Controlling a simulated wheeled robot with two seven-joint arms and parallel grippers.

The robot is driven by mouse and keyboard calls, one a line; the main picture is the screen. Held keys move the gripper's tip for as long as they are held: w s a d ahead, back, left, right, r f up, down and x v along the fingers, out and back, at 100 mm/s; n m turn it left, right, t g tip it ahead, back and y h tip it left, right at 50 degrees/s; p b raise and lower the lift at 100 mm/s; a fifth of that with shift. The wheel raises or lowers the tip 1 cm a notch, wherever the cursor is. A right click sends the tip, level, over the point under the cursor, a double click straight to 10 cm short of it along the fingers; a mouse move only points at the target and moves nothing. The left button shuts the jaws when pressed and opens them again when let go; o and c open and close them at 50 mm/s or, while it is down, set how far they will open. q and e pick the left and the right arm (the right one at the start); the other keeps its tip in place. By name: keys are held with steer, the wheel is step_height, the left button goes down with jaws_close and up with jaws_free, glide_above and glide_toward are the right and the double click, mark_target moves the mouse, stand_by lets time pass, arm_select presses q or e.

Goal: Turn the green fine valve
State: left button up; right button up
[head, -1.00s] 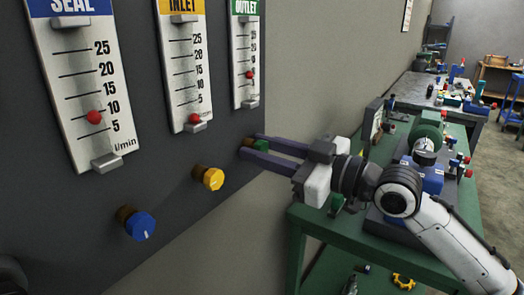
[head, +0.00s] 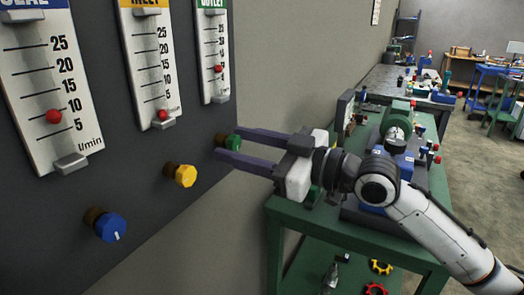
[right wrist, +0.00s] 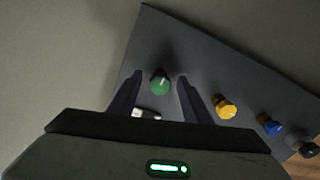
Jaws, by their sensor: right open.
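The green fine valve (head: 233,142) is a small round knob on a brass stem, low on the dark panel under the OUTLET gauge (head: 213,55). My right gripper (head: 229,143) is open, with one finger above and one below the green knob in the head view. In the right wrist view the green knob (right wrist: 160,83) sits between the two spread fingertips (right wrist: 159,77), with a gap visible on both sides. A white mark shows on the knob's face. My left gripper is not in view.
The yellow knob (head: 181,175) and blue knob (head: 106,225) stand out from the same panel, left of the green one. The INLET gauge (head: 151,65) hangs above the yellow knob. A green bench (head: 280,204) with equipment stands under my right arm.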

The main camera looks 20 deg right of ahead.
arm_select(q)
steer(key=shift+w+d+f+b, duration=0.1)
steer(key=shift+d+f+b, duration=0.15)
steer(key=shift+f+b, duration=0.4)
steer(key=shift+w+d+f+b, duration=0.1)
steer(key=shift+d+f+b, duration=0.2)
steer(key=shift+b, duration=0.6)
arm_select(e)
steer(key=v, duration=0.9)
